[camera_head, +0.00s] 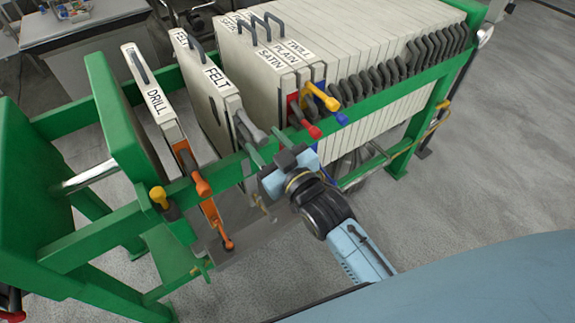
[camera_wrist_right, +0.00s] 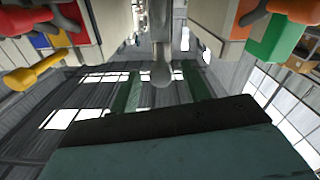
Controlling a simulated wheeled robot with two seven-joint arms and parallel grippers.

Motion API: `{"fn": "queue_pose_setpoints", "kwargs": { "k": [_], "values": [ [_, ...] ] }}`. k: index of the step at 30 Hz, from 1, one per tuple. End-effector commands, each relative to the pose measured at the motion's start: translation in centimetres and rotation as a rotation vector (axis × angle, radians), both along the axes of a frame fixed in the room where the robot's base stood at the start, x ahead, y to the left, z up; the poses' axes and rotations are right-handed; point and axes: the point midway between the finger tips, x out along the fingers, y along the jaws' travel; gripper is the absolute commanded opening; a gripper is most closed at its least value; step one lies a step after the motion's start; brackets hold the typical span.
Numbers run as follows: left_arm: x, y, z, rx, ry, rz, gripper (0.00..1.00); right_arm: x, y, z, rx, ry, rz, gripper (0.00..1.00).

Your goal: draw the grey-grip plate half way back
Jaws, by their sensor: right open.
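The grey grip (camera_head: 250,128) sticks out from the near edge of the white plate marked FELT (camera_head: 212,100), which hangs upright in the green frame. This plate stands apart from its neighbours, with a gap on each side. My right gripper (camera_head: 267,149) is open at the near side of the frame, just below and in front of the grey grip. My left gripper is not in view.
The orange-grip DRILL plate (camera_head: 150,90) stands to the left, then a green end plate (camera_head: 125,120). To the right, the red-grip SATIN plate (camera_head: 262,75) starts a tight pack of several plates. The green rail (camera_head: 225,165) runs along the near side.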

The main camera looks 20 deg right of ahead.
Motion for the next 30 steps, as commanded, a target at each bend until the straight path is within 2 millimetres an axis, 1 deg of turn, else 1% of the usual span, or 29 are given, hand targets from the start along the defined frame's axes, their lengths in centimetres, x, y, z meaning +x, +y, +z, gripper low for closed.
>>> {"fn": "queue_pose_setpoints", "kwargs": {
  "k": [1,6,9,13,16,19,30],
  "values": [
    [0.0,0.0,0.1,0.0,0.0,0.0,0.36,-1.3,-0.3,-0.1,-0.001,0.004,0.0,0.47],
    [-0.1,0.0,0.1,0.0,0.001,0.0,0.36,-4.9,-1.2,-0.1,-0.002,0.005,0.0,0.47],
    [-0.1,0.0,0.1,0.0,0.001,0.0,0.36,-6.6,-1.6,-0.1,-0.001,0.005,0.0,0.47],
    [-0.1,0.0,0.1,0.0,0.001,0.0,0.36,-8.3,-2.0,-0.1,-0.001,0.004,0.0,0.47],
    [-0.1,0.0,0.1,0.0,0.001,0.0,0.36,-9.1,-2.2,-0.1,-0.001,0.003,0.001,0.47],
    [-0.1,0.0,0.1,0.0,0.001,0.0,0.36,-9.5,-2.2,0.0,0.0,0.001,0.001,0.47],
    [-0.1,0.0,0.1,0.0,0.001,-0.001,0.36,-9.5,-2.3,0.0,0.0,0.001,0.001,0.47]
  ]
}}
